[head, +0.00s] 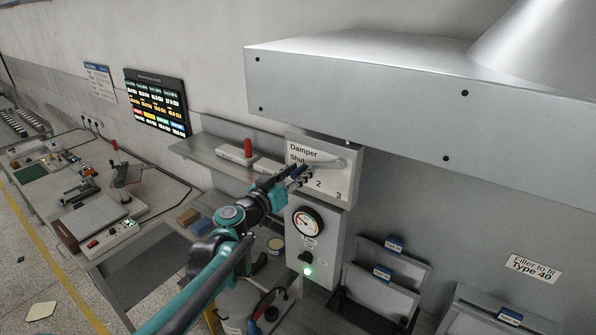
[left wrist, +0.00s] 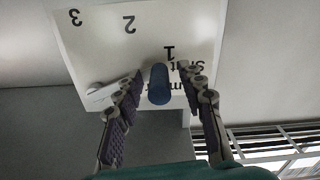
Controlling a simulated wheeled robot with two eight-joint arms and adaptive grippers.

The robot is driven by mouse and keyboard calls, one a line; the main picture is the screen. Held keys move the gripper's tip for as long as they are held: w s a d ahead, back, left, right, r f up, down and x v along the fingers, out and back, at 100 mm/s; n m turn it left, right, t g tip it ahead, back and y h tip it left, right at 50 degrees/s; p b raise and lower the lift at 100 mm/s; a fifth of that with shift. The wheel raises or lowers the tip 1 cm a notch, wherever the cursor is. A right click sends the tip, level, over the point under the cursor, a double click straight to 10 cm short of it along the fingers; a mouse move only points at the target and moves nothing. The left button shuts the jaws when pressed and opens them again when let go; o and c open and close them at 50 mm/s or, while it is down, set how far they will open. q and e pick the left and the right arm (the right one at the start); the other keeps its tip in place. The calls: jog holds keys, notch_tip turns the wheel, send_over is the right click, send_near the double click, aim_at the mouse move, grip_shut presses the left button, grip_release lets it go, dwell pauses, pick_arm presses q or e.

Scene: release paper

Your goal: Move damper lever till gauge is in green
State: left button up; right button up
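The damper panel (head: 331,184) is a white plate marked "Damper", "Shut", 1, 2 and 3; it shows upside down in the left wrist view (left wrist: 105,45). Its grey lever (head: 326,164) runs left from a pivot at the panel's right. The lever's blue handle (left wrist: 158,86) is near "Shut" and 1. My left gripper (head: 297,176) is at the handle; in the left wrist view its fingers (left wrist: 160,78) are open on either side of the handle, with visible gaps. The round gauge (head: 306,222) is below the panel; its needle reading is too small to tell. My right gripper is out of view.
A large grey hood (head: 400,95) overhangs the right. A shelf (head: 205,150) with a red-handled item is left of the panel. A green lamp (head: 308,270) glows below the gauge. Grey filter trays (head: 375,290) stand at lower right. A workbench (head: 165,200) is at left.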

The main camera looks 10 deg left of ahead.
pick_arm(q)
grip_shut()
jog(key=f+n+b, duration=0.1)
jog(key=d+f+n+b, duration=0.1)
jog(key=f+n+b, duration=0.1)
jog(key=shift+s+d+n+b, duration=0.25)
jog(key=shift+s+n+b, duration=0.05)
jog(key=shift+s, duration=0.05)
grip_release()
jog(key=shift+r, duration=0.1)
